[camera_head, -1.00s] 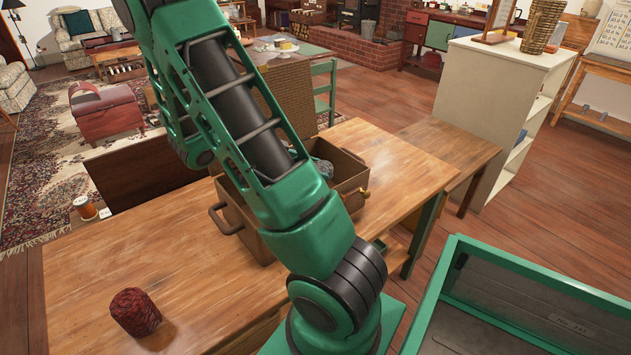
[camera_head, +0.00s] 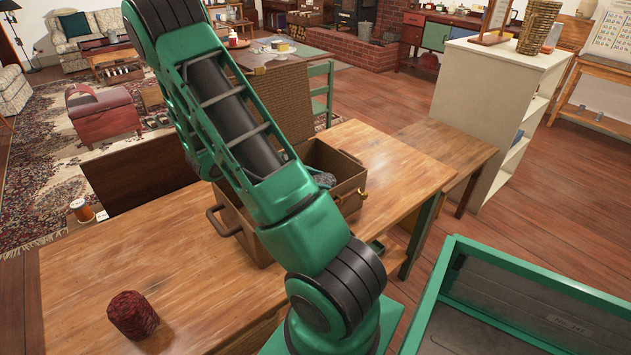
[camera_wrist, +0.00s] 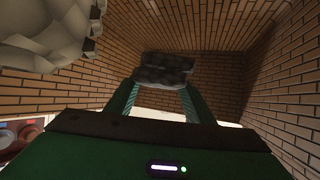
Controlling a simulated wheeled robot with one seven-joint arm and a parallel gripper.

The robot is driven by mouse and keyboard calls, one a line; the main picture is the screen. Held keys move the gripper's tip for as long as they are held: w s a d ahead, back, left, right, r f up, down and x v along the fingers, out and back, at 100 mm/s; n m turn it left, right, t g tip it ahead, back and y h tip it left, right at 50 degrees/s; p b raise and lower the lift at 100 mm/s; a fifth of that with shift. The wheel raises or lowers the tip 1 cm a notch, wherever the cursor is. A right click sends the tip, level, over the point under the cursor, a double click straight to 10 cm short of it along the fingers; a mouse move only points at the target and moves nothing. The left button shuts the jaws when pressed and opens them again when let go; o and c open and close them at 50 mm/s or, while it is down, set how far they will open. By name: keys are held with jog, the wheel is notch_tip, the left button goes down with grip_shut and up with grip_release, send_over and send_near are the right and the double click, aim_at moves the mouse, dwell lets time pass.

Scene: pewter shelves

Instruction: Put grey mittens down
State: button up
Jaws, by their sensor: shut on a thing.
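In the wrist view my gripper (camera_wrist: 163,96) is shut on a dark grey, soft-looking bundle (camera_wrist: 166,68), which I take to be the grey mittens. Brown brick-patterned or woven walls surround it; I cannot tell which. In the head view my arm crosses the picture and hides part of an open tan case (camera_head: 352,186) on the wooden table. A small grey-blue thing (camera_head: 325,180) shows inside the case. My gripper and the held bundle do not show in the head view.
A pale, lumpy thing (camera_wrist: 50,35) fills the wrist view's upper left. A green-rimmed bin (camera_head: 530,265) is at lower right.

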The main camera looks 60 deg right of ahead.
jog(key=shift+f, duration=0.55)
jog(key=o, duration=1.1)
jog(key=shift+r, duration=0.3)
jog(key=r+v, duration=0.1)
jog(key=v, duration=0.7)
jog(key=shift+s+a+r+n+t+y, duration=1.5)
jog(key=shift+s+a+n, duration=0.8)
jog(key=shift+a+n, duration=0.85)
jog(key=shift+s+a+r+n+t+y, duration=1.1)
jog(key=shift+s+a+r+n+y, duration=0.9)
jog(key=shift+a+n, duration=1.2)
jog(key=shift+s+a+r+n+t+y, duration=1.3)
jog(key=shift+s+a+r+n, duration=0.65)
jog(key=shift+s+a+n, duration=1.15)
